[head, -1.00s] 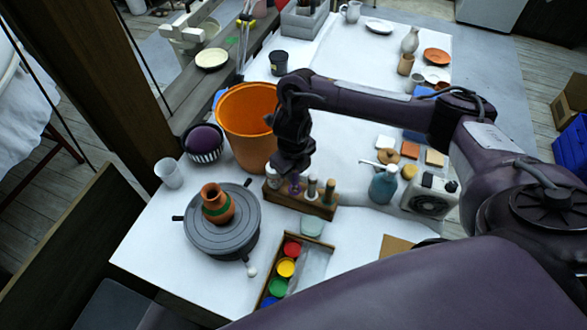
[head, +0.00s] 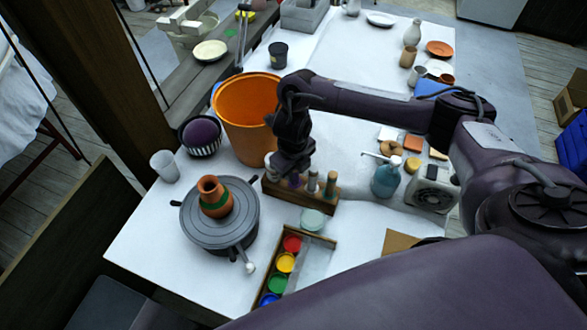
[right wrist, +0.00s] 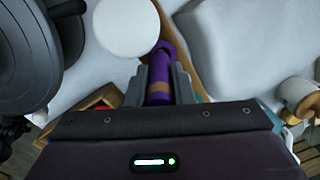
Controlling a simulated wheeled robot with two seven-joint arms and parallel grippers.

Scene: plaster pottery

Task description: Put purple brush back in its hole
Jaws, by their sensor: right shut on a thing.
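The purple brush (right wrist: 160,85) is between the two fingers of my right gripper (right wrist: 160,82) in the right wrist view; a tan band shows on it. In the head view my right gripper (head: 292,170) points down over the left part of the wooden brush holder (head: 318,206). A little of the purple brush (head: 296,182) shows just below the fingers. My left gripper is not in view.
An orange bucket (head: 246,118) stands close behind and left of my right gripper. A grey pottery wheel (head: 226,238) with a terracotta vase (head: 214,196) is to the left. A paint box (head: 290,262) lies in front, a blue-grey bottle (head: 386,180) to the right.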

